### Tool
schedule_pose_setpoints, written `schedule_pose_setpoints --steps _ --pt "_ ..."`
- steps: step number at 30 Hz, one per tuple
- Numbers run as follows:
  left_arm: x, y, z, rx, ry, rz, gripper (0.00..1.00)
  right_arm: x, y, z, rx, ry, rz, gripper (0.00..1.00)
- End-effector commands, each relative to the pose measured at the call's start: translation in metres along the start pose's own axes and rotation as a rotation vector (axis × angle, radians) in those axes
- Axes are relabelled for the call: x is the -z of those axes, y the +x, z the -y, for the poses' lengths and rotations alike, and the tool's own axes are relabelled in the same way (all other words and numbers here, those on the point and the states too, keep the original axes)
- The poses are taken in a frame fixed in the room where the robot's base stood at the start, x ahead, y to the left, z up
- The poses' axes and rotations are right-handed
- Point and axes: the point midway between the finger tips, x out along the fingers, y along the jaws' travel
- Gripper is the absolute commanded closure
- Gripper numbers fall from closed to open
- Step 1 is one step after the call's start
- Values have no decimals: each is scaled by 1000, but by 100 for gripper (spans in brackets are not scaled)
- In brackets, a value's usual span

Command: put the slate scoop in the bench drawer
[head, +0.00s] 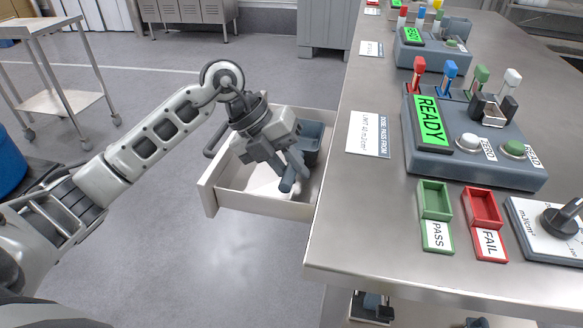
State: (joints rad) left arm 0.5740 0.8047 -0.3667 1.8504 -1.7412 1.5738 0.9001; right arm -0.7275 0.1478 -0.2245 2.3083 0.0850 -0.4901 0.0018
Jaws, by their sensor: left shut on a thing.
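The slate scoop (288,183) is blue-grey, and its rounded handle end sticks out below my left gripper (287,165). A boxy part of the same colour shows behind the gripper and looks like the scoop's pan. My left gripper is shut on the scoop and hides its middle. The bench drawer (262,205) is pulled out from the left side of the steel bench, with pale walls and a white inside. The gripper and scoop are over or within the drawer; I cannot tell whether the scoop touches the drawer floor. My right gripper is not in view.
The steel bench top (345,225) holds a READY tester (470,165), a green PASS tray (434,200), a red FAIL tray (482,208) and a dial panel (548,225). A wheeled cart (60,100) stands at the left. Grey floor left of the drawer is clear.

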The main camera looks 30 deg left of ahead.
Motion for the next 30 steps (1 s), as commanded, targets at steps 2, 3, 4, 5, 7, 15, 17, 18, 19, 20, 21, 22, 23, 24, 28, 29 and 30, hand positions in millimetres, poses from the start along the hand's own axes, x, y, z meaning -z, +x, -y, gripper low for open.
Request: schedule_pose_setpoints --steps 2,3,4,5,7,15,17,18,19,20,21,22,23,24,28,29,30 --pt "0 1 -1 0 0 1 100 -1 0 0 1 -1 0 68" --pt "0 1 -1 -1 -1 0 78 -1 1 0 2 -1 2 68" --pt "0 1 -1 -1 -1 0 70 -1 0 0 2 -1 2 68" --pt "0 1 -1 -1 -1 0 62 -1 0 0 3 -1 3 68" --pt "0 1 -1 -1 -1 0 59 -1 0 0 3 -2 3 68" --pt "0 -2 0 -1 -1 0 59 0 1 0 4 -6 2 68" --pt "-1 -7 0 -3 -1 2 59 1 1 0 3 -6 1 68" --pt "-1 -12 0 -4 -1 3 59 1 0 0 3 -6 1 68" --pt "-1 -16 0 -3 -1 3 59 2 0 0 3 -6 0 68" --pt "-1 -22 0 -3 -1 4 59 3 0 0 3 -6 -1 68" --pt "-1 -30 0 -3 -1 6 59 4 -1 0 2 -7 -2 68" --pt "-1 -36 0 -3 -1 5 59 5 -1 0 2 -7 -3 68" --pt "-1 -43 0 -4 -1 6 59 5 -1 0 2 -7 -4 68" --pt "-1 -52 0 -4 -2 5 59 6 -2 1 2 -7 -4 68" --pt "-1 -80 0 -4 -1 4 59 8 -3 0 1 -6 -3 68" --pt "-1 -86 0 -4 -2 4 59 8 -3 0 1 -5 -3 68" --pt "-1 -93 0 -2 -1 4 59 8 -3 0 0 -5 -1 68"
